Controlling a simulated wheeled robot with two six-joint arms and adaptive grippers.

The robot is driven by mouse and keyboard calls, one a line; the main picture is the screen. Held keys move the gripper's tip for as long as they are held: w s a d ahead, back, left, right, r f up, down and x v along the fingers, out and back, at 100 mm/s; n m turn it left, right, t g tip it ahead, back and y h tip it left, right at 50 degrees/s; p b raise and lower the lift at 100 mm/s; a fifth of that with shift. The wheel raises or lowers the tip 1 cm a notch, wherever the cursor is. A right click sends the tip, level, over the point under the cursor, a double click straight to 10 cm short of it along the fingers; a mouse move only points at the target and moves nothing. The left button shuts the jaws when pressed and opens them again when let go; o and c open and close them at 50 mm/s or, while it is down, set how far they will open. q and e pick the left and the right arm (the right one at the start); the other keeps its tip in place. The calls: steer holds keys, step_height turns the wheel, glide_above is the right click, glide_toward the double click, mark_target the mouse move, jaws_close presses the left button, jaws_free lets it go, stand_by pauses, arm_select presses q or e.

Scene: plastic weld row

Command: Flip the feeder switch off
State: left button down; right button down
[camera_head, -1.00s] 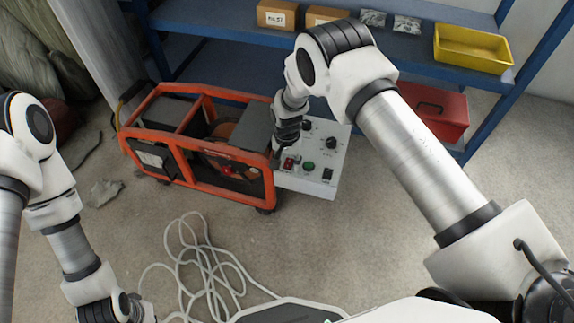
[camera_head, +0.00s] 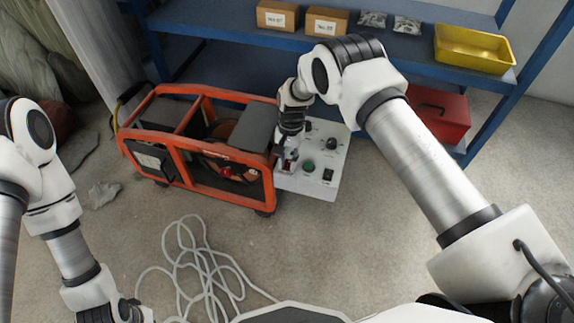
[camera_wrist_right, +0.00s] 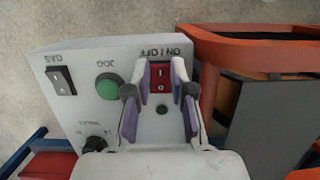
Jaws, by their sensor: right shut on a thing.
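The feeder's pale control panel (camera_head: 319,180) sits at the right end of an orange-framed machine (camera_head: 190,190). In the right wrist view, the red ON/OFF rocker switch (camera_wrist_right: 160,88) has I and O marks; I cannot tell which side is pressed in. My right gripper (camera_head: 288,160) is down at the panel. In the wrist view its two purple-padded fingers (camera_wrist_right: 161,76) stand on either side of the red switch, shut on it. In the head view the gripper hides most of the switch. My left arm is at the lower left, its gripper out of frame.
The panel also has a green JOG button (camera_wrist_right: 110,87), a black GAS rocker (camera_wrist_right: 62,81) and a black knob (camera_wrist_right: 94,144). The orange frame stands close beside the switch. Blue shelving (camera_head: 230,32) is behind; a loose pale cable (camera_head: 195,262) lies on the floor.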

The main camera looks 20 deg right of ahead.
stand_by(0.3)
steer(key=c, duration=1)
jaws_free()
steer(key=v, duration=1.2)
steer(key=shift+w+d, duration=0.15)
steer(key=shift+f, duration=0.1)
